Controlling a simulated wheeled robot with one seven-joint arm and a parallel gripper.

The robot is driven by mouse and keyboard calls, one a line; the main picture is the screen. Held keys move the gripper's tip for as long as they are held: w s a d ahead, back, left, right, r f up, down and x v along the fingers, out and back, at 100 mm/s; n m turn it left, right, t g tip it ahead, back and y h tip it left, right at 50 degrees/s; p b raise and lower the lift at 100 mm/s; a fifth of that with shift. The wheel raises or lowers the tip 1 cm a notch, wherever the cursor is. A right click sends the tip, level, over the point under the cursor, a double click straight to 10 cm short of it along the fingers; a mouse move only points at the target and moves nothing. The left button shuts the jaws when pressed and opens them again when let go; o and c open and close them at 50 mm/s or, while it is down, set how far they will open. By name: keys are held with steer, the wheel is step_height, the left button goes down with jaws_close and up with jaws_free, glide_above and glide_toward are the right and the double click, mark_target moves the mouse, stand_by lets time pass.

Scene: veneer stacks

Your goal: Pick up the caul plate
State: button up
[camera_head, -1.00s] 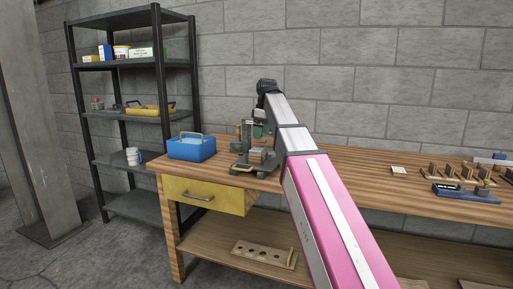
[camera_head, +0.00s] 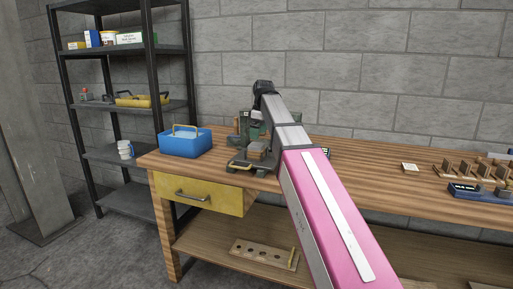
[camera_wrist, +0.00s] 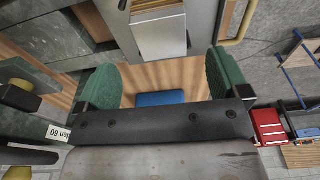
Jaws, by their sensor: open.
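A small dark press (camera_head: 240,168) stands on the workbench, with a short stack of flat pieces (camera_head: 257,150) in it. In the wrist view, a pale grey flat piece (camera_wrist: 160,38), which looks like the caul plate, lies at the top centre with light edges above it. My gripper (camera_wrist: 163,80) is open, with a green-padded finger on each side and nothing held between them. The flat piece is just beyond the fingertips, apart from them. In the head view my arm hides part of the press, and the fingers cannot be made out.
A blue basket (camera_head: 185,144) with a yellow handle stands left of the press. The bench (camera_head: 360,178) has bare wood right of my arm, then a small white card (camera_head: 410,167) and a rack of wooden pieces (camera_head: 480,172). A black shelf unit (camera_head: 108,107) stands left.

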mark_target(257, 144)
steer(key=f, duration=0.5)
steer(key=shift+a, duration=0.35)
steer(key=c, duration=1.1)
